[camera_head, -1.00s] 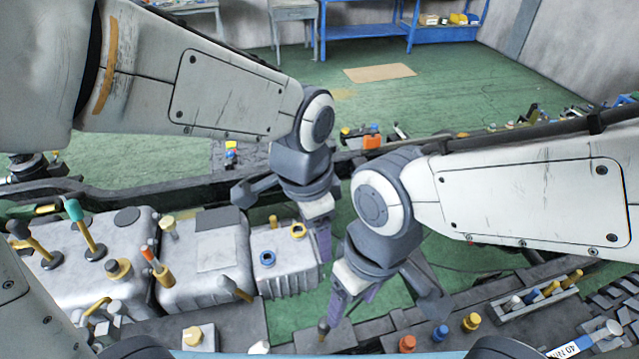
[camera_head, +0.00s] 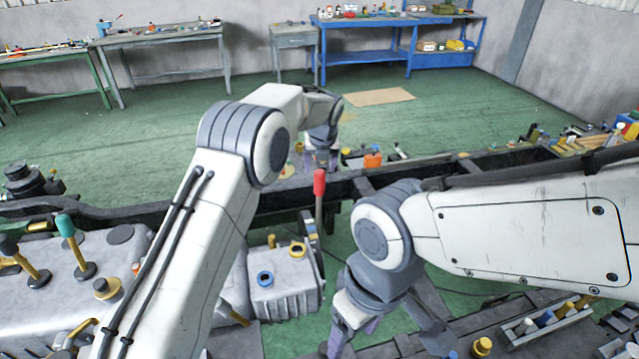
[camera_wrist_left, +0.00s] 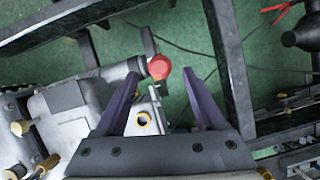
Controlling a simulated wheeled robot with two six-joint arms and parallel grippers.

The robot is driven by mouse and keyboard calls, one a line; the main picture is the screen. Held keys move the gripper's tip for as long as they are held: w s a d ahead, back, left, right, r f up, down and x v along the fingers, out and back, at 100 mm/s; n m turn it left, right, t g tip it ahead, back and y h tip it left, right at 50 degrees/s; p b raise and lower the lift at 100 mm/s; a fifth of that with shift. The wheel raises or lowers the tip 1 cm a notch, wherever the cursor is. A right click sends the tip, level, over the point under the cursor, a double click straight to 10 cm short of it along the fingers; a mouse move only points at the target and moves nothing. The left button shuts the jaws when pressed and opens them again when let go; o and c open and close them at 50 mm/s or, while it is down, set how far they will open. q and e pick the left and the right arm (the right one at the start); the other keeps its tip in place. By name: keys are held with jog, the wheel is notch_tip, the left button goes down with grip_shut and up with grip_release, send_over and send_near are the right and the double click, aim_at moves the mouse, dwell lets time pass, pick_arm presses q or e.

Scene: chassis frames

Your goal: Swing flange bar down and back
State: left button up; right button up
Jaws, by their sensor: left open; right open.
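A bar with a red grip (camera_head: 319,184), which looks like the flange bar, stands roughly upright beside the small grey housing (camera_head: 283,284). In the left wrist view its round red end (camera_wrist_left: 159,67) faces the camera, between and slightly beyond the purple fingers. My left gripper (camera_head: 322,158) is open above the red grip; I see no grip on it. Its fingers also show spread in the left wrist view (camera_wrist_left: 160,82). My right gripper (camera_head: 352,335) is open and empty, low and to the right of the housing, pointing down.
A dark frame rail (camera_head: 120,213) runs across behind the housings. Levers with coloured knobs (camera_head: 66,226) stand on the left. A tray (camera_head: 545,325) holds fittings at the lower right. Green floor shows between the rails.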

aim_at(319, 182)
pick_arm(q)
jog(key=p+x, duration=0.2)
jog(key=x, duration=0.7)
jog(key=shift+f, duration=0.25)
grip_shut()
dwell(1.0)
